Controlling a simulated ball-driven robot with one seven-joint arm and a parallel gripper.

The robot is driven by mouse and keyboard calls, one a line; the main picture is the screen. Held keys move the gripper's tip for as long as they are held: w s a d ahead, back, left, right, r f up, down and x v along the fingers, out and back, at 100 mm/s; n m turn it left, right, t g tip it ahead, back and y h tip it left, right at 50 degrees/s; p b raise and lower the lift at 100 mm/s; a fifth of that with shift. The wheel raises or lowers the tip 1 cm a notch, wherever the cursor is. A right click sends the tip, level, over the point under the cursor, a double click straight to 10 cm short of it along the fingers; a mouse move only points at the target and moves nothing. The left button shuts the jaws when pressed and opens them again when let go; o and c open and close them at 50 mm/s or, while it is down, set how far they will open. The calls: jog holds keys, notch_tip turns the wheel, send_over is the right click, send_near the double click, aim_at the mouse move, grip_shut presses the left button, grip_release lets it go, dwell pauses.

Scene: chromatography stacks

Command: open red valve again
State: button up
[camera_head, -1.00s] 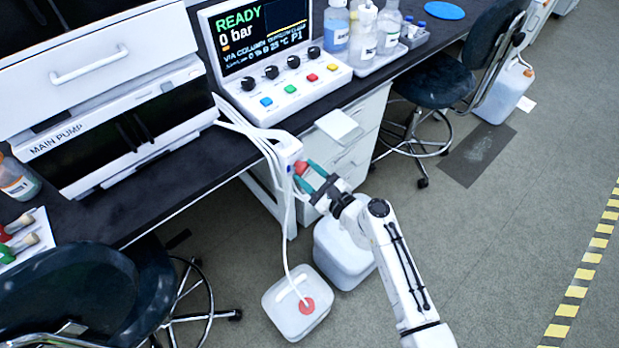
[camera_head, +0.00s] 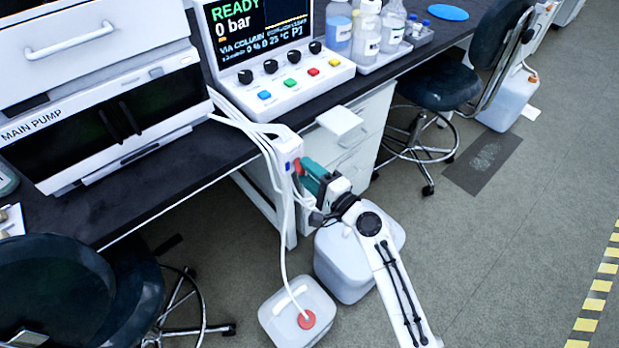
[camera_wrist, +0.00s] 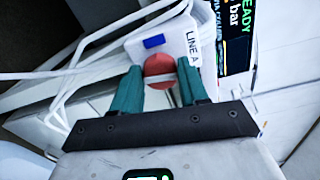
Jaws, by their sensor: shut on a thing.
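The red valve (camera_wrist: 159,70) is a round red knob with a pale bar across it, on a white block (camera_wrist: 122,45) labelled LINE A with a blue patch. In the wrist view it sits between the teal fingers of my gripper (camera_wrist: 160,85), which is shut on it. In the head view my gripper (camera_head: 306,172) reaches the white block at the bench's front edge from the right. Only a sliver of the red valve (camera_head: 297,167) shows there, the rest hidden by the fingers.
White tubes (camera_head: 252,128) run from the block along the bench, and one drops to a white canister (camera_head: 275,326) with a red cap. Another white canister (camera_head: 352,268) stands below my arm. A console (camera_head: 290,90) reads READY and 0 bar. Dark chairs (camera_head: 440,82) flank the bench.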

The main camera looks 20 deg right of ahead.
jog(key=shift+f+n+b, duration=0.15)
jog(key=shift+n+b, duration=0.3)
jog(key=shift+n, duration=0.35)
jog(key=o, duration=1)
jog(key=shift+o, duration=0.2)
jog(key=shift+s, duration=0.1)
jog(key=v, duration=1)
jog(key=shift+s+b, duration=0.3)
jog(key=shift+s, duration=0.05)
jog(key=shift+d, duration=0.1)
